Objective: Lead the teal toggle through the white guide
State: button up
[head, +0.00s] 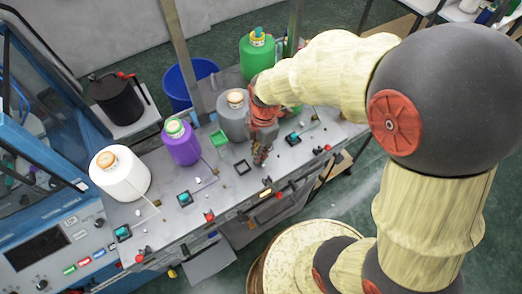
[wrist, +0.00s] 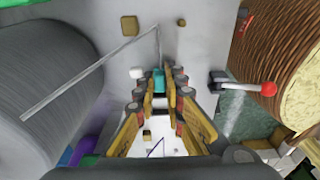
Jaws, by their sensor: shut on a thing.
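My gripper (head: 261,160) is low over the table's front part, in front of the grey yarn cone (head: 236,120). In the wrist view my gripper (wrist: 168,92) is shut on the teal toggle (wrist: 158,80), which shows between the fingertips. A thin line runs up from the toggle to the end of a grey rod (wrist: 90,78). A small white piece (wrist: 137,72), which may be the white guide, sits just left of the toggle; I cannot tell whether they touch. The fingers hide the toggle in the head view.
White (head: 120,178), purple (head: 184,148) and green (head: 257,60) cones stand along the grey table. An empty-looking black square holder (head: 243,167) lies left of my gripper. A red-knobbed lever (wrist: 266,88) sticks out at the right in the wrist view. A blue bin (head: 190,85) stands behind.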

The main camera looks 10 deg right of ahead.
jog(key=shift+s+a, duration=0.2)
jog(key=shift+a, duration=0.3)
jog(key=shift+s+a, duration=0.15)
jog(key=shift+a, duration=0.3)
dwell(0.6)
jog(key=shift+a, duration=0.15)
